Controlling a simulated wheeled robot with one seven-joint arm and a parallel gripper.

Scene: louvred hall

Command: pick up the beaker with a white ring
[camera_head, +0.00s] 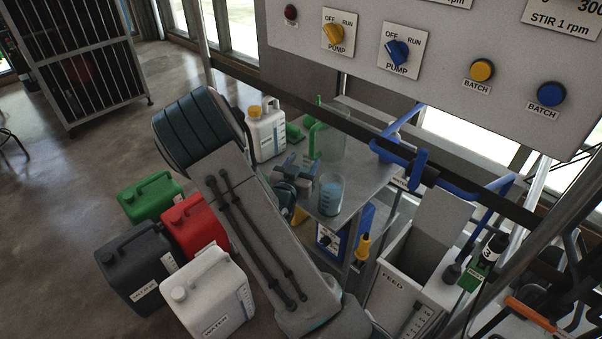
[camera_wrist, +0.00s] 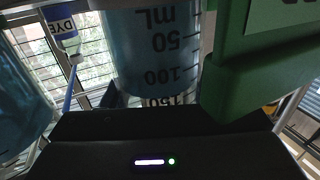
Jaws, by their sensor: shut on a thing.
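A clear beaker of blue liquid (camera_head: 331,196) stands upright, or nearly so, at the near edge of the grey bench in the head view. My gripper (camera_head: 306,186) is beside it at its left, partly hidden by my arm. In the wrist view a graduated beaker with blue contents (camera_wrist: 150,50) fills the middle, its mL marks upside down, close in front of my gripper. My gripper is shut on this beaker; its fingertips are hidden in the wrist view. I cannot make out a white ring clearly in either view.
Another blue vessel (camera_wrist: 20,105) is at the left of the wrist view, and a green object (camera_wrist: 250,75) is close at the right. A clear jug with a green handle (camera_head: 328,132) and a white canister (camera_head: 266,133) stand farther back. Control panel (camera_head: 440,50) overhangs the bench.

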